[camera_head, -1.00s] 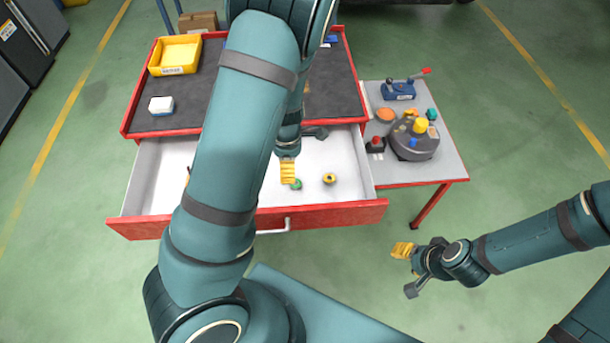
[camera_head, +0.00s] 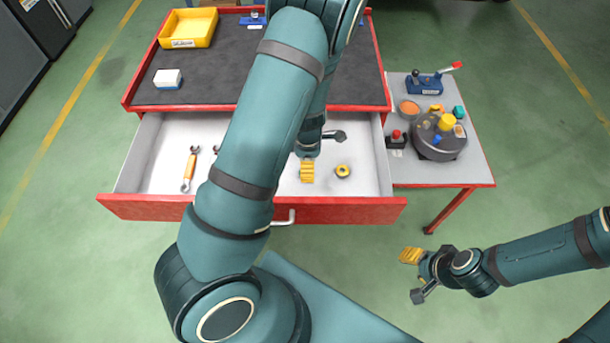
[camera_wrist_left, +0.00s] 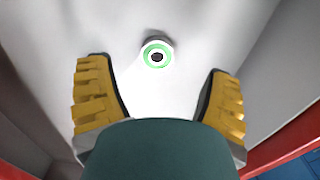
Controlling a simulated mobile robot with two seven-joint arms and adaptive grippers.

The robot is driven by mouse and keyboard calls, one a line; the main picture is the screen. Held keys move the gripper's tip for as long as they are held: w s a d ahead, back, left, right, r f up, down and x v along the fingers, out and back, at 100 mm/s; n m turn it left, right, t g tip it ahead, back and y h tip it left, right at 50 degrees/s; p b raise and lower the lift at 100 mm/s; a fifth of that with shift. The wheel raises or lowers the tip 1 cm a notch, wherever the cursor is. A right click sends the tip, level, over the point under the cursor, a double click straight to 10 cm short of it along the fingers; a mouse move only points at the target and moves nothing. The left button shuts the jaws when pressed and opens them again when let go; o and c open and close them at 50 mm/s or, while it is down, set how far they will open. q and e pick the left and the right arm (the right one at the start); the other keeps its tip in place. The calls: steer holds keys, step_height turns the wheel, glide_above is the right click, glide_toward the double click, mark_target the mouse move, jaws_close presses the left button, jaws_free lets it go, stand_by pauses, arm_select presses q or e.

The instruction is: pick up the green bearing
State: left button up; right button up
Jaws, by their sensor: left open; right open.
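The green bearing (camera_wrist_left: 157,56) shows in the left wrist view as a pale ring with a green band and dark hole, on the white drawer floor. It lies ahead of and between the two yellow-padded fingers of my left gripper (camera_wrist_left: 160,84), which is open and apart from it. In the head view my left gripper (camera_head: 307,172) hangs over the open drawer (camera_head: 350,211), and the green bearing is hidden there. My right gripper (camera_head: 414,273) is open and empty over the floor at the lower right.
A yellow-and-black round part (camera_head: 343,171) lies right of my left gripper in the drawer. A wrench-like tool (camera_head: 188,171) lies at the left. A side table (camera_head: 432,173) holds a grey round device (camera_head: 438,141). A yellow bin (camera_head: 188,28) stands on the cabinet top.

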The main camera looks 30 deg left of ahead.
arm_select(q)
steer(key=f, duration=0.1)
steer(key=f+b, duration=0.1)
steer(key=f, duration=0.2)
steer(key=shift+s+a+f+b, duration=0.1)
steer(key=shift+a+f+b, duration=0.05)
steer(key=shift+a+b, duration=0.2)
steer(key=shift+f, duration=0.55)
steer(key=shift+c, duration=0.4)
steer(key=c, duration=1.3)
